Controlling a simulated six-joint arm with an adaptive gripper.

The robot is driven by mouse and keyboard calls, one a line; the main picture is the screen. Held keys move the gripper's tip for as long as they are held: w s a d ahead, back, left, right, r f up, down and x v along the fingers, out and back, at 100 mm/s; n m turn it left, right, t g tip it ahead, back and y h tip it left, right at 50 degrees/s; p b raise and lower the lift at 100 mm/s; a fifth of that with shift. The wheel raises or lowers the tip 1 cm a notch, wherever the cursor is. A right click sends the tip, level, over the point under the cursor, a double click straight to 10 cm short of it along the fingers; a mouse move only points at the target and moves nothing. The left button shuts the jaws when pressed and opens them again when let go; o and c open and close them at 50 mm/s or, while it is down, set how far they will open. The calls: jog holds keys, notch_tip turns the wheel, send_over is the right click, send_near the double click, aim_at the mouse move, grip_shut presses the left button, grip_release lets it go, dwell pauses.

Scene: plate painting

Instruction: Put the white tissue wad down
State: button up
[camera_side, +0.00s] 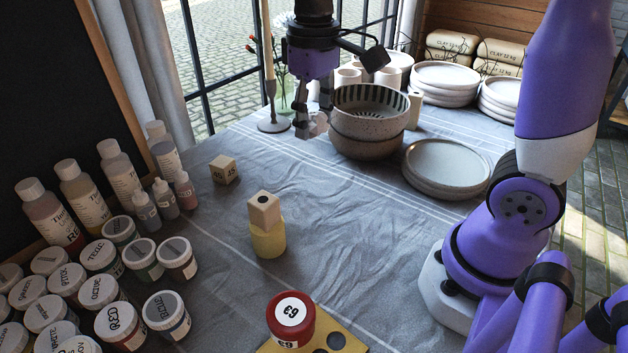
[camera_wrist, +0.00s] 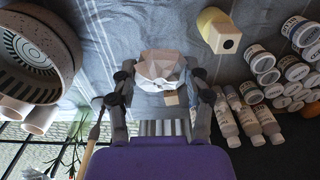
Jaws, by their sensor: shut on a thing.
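The white tissue wad (camera_wrist: 160,68) shows in the wrist view as a crumpled, faceted lump between the two fingertips. My gripper (camera_wrist: 158,82) is shut on it.
A small wooden block (camera_side: 223,169) lies front left. Another block (camera_side: 264,210) sits on a yellow cylinder (camera_side: 268,241). Plates (camera_side: 445,166) lie right, paint bottles (camera_side: 118,176) left. The middle cloth (camera_side: 335,225) is clear.

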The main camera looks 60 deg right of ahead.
send_over(298, 212)
notch_tip(298, 212, down, 7)
notch_tip(298, 212, down, 10)
jog(key=shift+s+f, duration=0.1)
dwell(0.4)
jog(key=o, duration=0.7)
jog(key=shift+f, duration=0.1)
